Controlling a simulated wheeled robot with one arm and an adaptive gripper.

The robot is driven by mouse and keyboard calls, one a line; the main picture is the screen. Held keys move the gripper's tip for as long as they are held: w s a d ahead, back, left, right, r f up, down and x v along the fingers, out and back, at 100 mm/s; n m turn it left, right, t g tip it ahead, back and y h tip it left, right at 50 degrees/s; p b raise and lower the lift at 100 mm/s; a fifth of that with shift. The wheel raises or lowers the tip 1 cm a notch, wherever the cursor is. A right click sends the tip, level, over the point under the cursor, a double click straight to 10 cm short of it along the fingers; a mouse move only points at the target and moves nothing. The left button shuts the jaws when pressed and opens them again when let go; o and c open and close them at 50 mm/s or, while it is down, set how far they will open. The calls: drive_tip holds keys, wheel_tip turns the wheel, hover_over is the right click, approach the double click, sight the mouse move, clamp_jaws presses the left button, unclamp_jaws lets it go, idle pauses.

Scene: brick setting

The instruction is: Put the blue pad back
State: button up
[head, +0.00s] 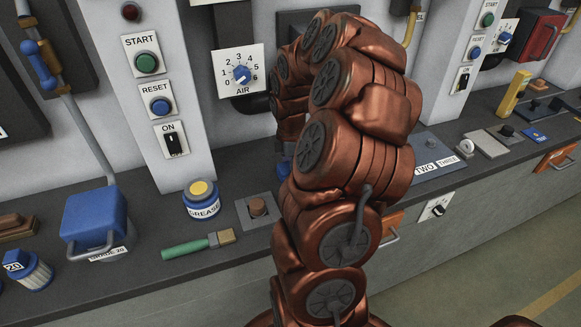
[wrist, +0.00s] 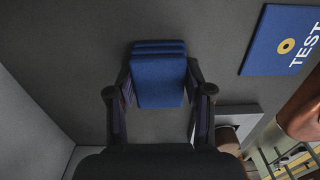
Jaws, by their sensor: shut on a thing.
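The blue pad (wrist: 160,80) is in the middle of the wrist view, a square-edged blue piece with layered edges at its far side. My gripper (wrist: 159,88) has one dark finger on each side of it and is shut on it. A grey surface shows behind the pad; I cannot tell whether the pad touches it. In the head view my copper-coloured arm hides the gripper. A small blue patch (head: 284,170) shows beside the arm there, too little of it to identify.
A blue TEST plate (wrist: 283,42) lies to the right in the wrist view. On the bench (head: 150,285) stand a blue box (head: 95,218) with a grey handle, a GREASE pot (head: 202,200), a green-handled brush (head: 190,248) and a grey block with a brown knob (head: 257,208).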

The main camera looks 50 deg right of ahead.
drive_tip(key=shift+f, duration=0.2)
drive_tip(key=o, duration=1.1)
drive_tip(key=shift+r, duration=0.1)
drive_tip(key=shift+w+r, duration=0.1)
drive_tip(key=shift+r, duration=0.45)
wheel_tip(320, 180, up, 11)
drive_tip(key=shift+r+b, duration=0.1)
drive_tip(key=shift+b, duration=1.1)
